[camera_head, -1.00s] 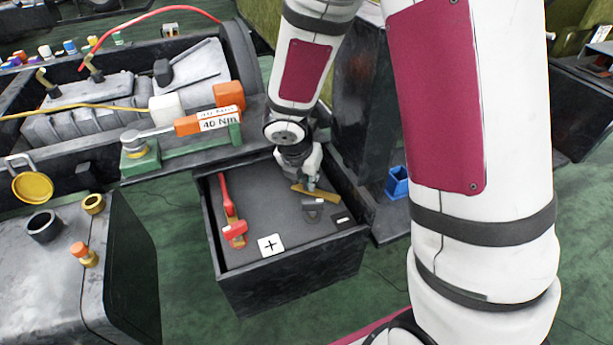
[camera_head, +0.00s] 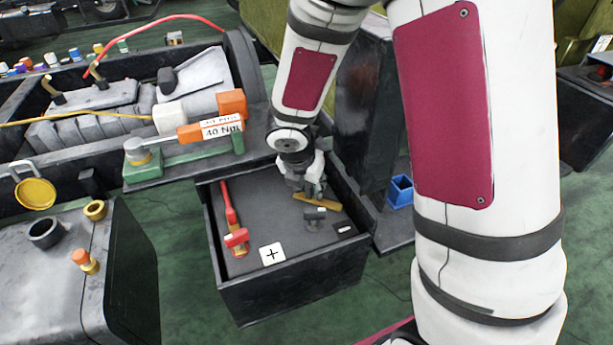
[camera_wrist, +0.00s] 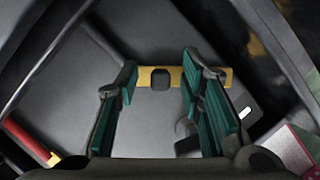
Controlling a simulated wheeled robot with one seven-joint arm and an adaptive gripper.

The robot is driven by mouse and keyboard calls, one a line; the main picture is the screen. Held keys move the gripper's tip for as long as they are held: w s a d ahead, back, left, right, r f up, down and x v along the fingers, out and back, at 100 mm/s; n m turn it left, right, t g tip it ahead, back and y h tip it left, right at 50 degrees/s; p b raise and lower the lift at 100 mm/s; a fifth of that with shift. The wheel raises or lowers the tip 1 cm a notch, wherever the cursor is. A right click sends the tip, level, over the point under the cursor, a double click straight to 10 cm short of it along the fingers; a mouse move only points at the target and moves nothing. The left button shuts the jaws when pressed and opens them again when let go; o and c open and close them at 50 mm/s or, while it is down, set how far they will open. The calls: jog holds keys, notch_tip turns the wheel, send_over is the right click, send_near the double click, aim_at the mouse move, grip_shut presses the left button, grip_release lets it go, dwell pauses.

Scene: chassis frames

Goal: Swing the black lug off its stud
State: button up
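A dark block (camera_head: 315,213) stands on the grey top of the black box, near the black minus plate (camera_head: 344,229). It seems to be the black lug or its stud, but I cannot tell which. Part of it also shows in the wrist view (camera_wrist: 187,146), partly behind the right finger. A brass bar (camera_head: 318,202) lies just behind it; in the wrist view the bar (camera_wrist: 145,76) carries a small black square piece (camera_wrist: 160,79). My gripper (camera_head: 312,192) is over the bar. In the wrist view its teal-padded fingers (camera_wrist: 160,85) are apart, with nothing visibly clamped between them.
A red lever-like piece (camera_head: 229,204) and a white plus plate (camera_head: 272,254) are at the left of the box (camera_head: 290,288). A green stand with an orange "40 Nm" tool (camera_head: 195,131) stands behind left. A blue open container (camera_head: 399,191) is to the right.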

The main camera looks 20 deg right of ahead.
jog(key=v, duration=1.1)
jog(key=shift+r, duration=0.25)
jog(key=shift+a, duration=0.25)
